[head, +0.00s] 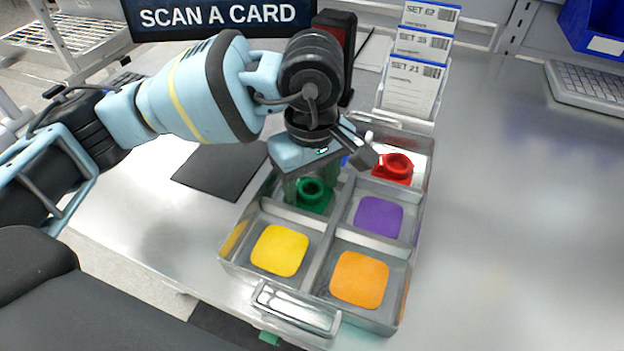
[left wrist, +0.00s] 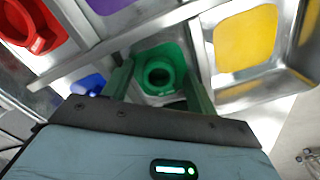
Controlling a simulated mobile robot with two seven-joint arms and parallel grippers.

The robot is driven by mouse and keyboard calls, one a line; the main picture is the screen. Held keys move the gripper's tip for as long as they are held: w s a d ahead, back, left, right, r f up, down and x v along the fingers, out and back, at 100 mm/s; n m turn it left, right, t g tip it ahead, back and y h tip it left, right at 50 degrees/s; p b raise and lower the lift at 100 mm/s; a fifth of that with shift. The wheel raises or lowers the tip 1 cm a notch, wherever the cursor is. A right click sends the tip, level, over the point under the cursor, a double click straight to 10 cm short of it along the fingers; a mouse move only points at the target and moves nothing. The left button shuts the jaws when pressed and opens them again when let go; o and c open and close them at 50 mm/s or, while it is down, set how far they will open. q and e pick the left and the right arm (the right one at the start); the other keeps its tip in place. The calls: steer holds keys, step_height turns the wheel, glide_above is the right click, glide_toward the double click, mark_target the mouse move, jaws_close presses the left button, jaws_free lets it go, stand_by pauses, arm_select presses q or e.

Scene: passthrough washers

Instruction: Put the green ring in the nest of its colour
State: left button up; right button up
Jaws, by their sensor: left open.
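The green ring (head: 313,189) sits on the green patch (head: 322,208) in the left-hand middle compartment of the metal tray (head: 398,322). The ring also shows in the left wrist view (left wrist: 159,74), lying flat over the green patch (left wrist: 178,52). My left gripper (head: 312,180) is open, pointing down into that compartment. Its two greenish fingers stand on either side of the ring, apart from it as far as I can see. My right gripper is not in view.
A red ring (head: 396,166) sits in the far right compartment, and a blue piece (left wrist: 88,84) is partly hidden by my gripper. Yellow (head: 280,250), orange (head: 359,279) and purple (head: 379,217) patches are bare. Low metal walls divide the compartments.

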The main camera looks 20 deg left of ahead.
arm_select(q)
step_height(320, 180, up, 12)
stand_by(0.5)
steer(key=shift+r, duration=0.1)
